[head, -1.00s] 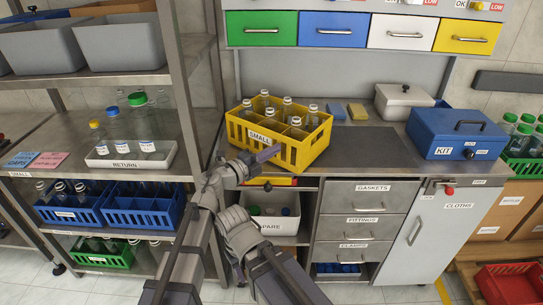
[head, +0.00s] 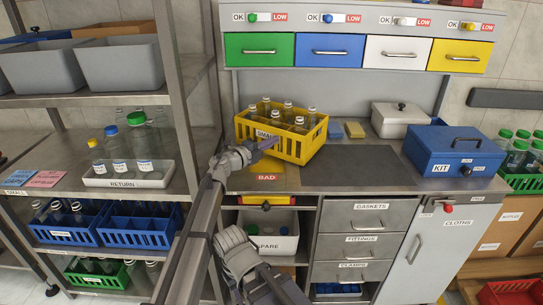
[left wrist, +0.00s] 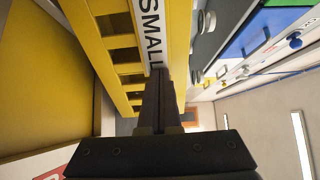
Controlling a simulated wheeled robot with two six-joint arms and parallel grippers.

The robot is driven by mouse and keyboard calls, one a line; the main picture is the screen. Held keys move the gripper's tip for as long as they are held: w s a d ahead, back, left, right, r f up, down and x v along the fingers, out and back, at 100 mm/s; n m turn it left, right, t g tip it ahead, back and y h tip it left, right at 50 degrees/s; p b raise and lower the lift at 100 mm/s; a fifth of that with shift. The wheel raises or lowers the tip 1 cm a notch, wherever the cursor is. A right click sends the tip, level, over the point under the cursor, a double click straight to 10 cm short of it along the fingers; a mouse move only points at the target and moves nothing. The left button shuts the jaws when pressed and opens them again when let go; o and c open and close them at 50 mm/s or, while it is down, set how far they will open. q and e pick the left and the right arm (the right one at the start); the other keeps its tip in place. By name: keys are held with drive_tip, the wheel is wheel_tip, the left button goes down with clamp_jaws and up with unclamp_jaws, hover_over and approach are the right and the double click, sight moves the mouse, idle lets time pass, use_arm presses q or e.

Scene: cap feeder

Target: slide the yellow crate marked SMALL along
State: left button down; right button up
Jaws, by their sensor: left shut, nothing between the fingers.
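The yellow crate marked SMALL (head: 291,148) stands upright on the steel counter, with several clear bottles in it. Its label faces my left arm. My left gripper (head: 268,144) is shut and empty, with its fingertips at the crate's front wall beside the label; they look to be touching it. In the left wrist view the shut fingers (left wrist: 160,85) point at the crate's slatted yellow wall (left wrist: 112,42), by the end of the SMALL label.
A yellow area marked BAD (head: 268,178) lies bare in front of the crate. A dark mat (head: 350,166) is clear to its right. A blue KIT box (head: 455,150), a white lidded box (head: 400,120) and sponges (head: 354,130) stand farther right and back. A metal shelf post (head: 180,95) is left.

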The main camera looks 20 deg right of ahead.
use_arm(q)
drive_tip(key=w+d, duration=0.1)
drive_tip(key=w, duration=0.2)
drive_tip(key=w+d, duration=0.1)
drive_tip(key=w, duration=0.3)
drive_tip(key=w+d, duration=0.1)
drive_tip(key=w, duration=0.2)
drive_tip(key=shift+w, duration=0.3)
drive_tip(key=shift+r, duration=0.15)
